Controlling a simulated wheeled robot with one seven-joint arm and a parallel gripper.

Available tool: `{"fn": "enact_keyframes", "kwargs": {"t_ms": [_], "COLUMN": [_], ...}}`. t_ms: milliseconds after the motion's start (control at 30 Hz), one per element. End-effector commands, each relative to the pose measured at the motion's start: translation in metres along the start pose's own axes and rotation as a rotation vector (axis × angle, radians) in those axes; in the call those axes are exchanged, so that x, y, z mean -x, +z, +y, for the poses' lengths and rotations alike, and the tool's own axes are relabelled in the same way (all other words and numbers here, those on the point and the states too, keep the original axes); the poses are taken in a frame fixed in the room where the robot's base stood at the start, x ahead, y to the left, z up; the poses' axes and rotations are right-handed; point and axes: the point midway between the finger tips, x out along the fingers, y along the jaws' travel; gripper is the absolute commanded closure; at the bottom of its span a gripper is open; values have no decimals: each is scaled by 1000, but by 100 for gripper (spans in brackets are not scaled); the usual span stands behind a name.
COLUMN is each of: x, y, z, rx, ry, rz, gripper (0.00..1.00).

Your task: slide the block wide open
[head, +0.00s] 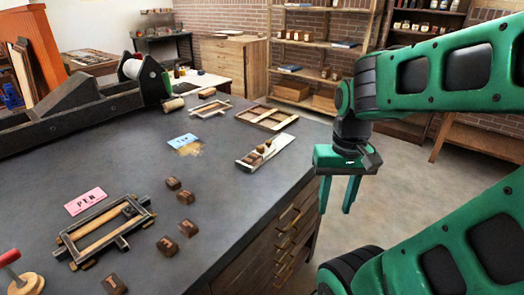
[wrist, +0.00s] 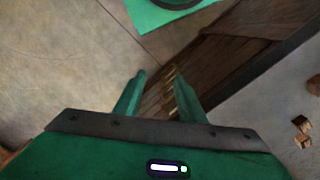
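My gripper (head: 337,196) hangs pointing down, open and empty, past the table's right edge. In the wrist view its two fingers (wrist: 158,95) stand apart with nothing between them. Several small dark wooden blocks (head: 188,228) lie loose near the table's front edge, left of my gripper. A wooden frame with bars (head: 105,226) lies left of them, beside a pink card reading PEN (head: 86,201). A pale tray (head: 248,163) with small blocks on it lies nearer my gripper. I cannot tell which piece is the sliding block.
A dark table (head: 235,210) has stacked drawers (head: 290,235) on its side, below and left of my gripper. A dark press (head: 75,100) stands at the back left. A blue card (head: 182,140) and wooden frames (head: 268,117) lie farther back. Open floor is right of the table.

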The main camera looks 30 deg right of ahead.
Motion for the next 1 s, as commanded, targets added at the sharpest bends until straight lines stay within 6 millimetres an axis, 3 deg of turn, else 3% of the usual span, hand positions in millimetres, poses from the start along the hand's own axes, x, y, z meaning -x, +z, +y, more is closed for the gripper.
{"fn": "enact_keyframes", "kwargs": {"t_ms": [533, 633, 767, 1000], "x": [0, 10, 28, 74], "y": [0, 4, -26, -120], "z": [0, 4, -6, -54], "rx": [0, -12, -76, -273], "ry": [0, -5, 8, 28], "rz": [0, 14, 18, 31], "gripper": [64, 64, 64, 64]}}
